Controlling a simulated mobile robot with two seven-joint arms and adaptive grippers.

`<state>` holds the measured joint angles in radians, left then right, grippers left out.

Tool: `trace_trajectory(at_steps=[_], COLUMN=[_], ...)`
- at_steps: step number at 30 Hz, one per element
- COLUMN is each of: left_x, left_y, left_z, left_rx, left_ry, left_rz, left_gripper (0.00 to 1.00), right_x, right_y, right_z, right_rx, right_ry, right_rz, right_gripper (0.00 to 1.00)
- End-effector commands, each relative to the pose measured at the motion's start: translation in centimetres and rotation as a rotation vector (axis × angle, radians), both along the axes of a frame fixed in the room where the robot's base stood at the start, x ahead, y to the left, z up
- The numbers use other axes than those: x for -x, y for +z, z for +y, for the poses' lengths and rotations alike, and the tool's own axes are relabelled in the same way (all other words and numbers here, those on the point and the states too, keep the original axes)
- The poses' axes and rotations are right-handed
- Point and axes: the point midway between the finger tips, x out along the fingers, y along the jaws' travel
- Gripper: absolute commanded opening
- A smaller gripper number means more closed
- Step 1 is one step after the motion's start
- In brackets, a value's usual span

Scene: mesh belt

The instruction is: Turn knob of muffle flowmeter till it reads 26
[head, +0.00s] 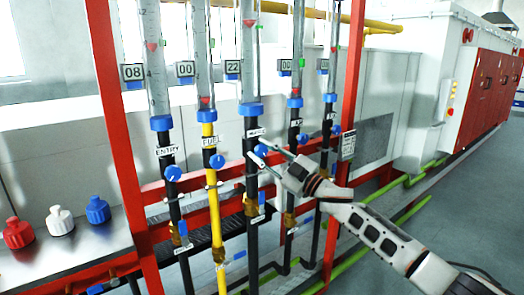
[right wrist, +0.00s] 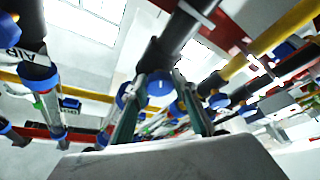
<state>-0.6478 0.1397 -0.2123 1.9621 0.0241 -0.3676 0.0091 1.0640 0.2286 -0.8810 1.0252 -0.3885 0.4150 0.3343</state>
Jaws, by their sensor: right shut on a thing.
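Several flowmeters with glass tubes stand in a row in the head view. The third from the left (head: 250,60) has a small label, hard to read, below its tube, and its display (head: 232,66) reads 22. Its blue knob (head: 261,150) sits on the black pipe below the label. My right gripper (head: 264,152) reaches in from the right and is shut on this knob, whose face is partly hidden by the fingers. In the right wrist view, a blue knob (right wrist: 158,86) shows between the two fingers. My left gripper is not in view.
Neighbouring flowmeters read 08 (head: 133,72) and 00 (head: 186,69), with blue knobs (head: 217,161) close by. Red frame posts (head: 345,90) flank the row. Red, white and blue capped items (head: 60,220) stand on a ledge at left. Open floor lies at right.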

Motion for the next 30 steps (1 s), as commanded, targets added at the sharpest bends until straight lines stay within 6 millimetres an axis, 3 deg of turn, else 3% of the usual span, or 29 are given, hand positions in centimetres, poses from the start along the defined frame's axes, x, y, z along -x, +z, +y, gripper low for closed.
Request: trace_trajectory(at_steps=[13, 30], left_x=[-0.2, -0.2], left_y=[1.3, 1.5], left_z=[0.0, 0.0], left_rx=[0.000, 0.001], left_ry=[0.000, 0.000], left_rz=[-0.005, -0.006], left_gripper=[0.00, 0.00], right_x=[0.0, 0.0], right_y=[0.2, 0.0], right_z=[-0.1, 0.0], right_rx=[0.245, 0.310], right_ry=[-0.001, 0.001], right_rz=[-0.178, -0.224], right_gripper=[0.06, 0.06])
